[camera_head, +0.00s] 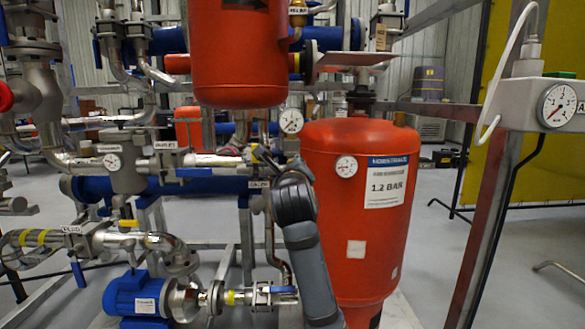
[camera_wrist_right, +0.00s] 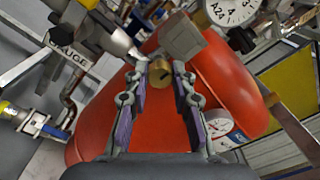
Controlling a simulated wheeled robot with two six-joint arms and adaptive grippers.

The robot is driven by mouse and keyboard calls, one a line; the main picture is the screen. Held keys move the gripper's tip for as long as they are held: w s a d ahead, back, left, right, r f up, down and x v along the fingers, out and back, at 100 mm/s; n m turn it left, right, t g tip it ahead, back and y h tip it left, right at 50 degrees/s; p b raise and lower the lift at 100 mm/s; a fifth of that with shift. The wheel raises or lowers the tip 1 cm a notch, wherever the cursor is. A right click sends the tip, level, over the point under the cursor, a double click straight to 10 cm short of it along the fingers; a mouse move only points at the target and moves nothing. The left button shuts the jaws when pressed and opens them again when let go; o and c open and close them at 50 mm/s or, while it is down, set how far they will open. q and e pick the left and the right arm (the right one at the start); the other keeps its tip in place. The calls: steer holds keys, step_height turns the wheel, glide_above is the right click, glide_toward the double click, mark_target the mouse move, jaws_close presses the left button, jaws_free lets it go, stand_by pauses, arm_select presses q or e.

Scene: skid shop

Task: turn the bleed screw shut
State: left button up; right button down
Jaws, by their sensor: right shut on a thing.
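The bleed screw (camera_wrist_right: 161,76) is a small brass round piece with a dark slot. In the right wrist view it sits between the fingertips of my right gripper (camera_wrist_right: 163,72), which is shut on it. In the head view my right arm rises from the bottom, and its gripper (camera_head: 262,156) is at the pipework just left of the lower red tank. The screw itself is hidden there behind the gripper. My left gripper is in neither view.
The lower red tank (camera_head: 350,245) with a "1.2 BAR" label stands close to the right of my arm. An upper red tank (camera_head: 238,60) hangs above. A dial gauge (camera_head: 291,121) is just above the gripper. A blue pump (camera_head: 135,297) and pipes fill the left.

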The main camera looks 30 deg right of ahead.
steer(key=c, duration=1.1)
jaws_free()
steer(key=shift+s, duration=0.1)
steer(key=v, duration=0.7)
steer(key=shift+a+f, duration=0.1)
steer(key=shift+a, duration=0.05)
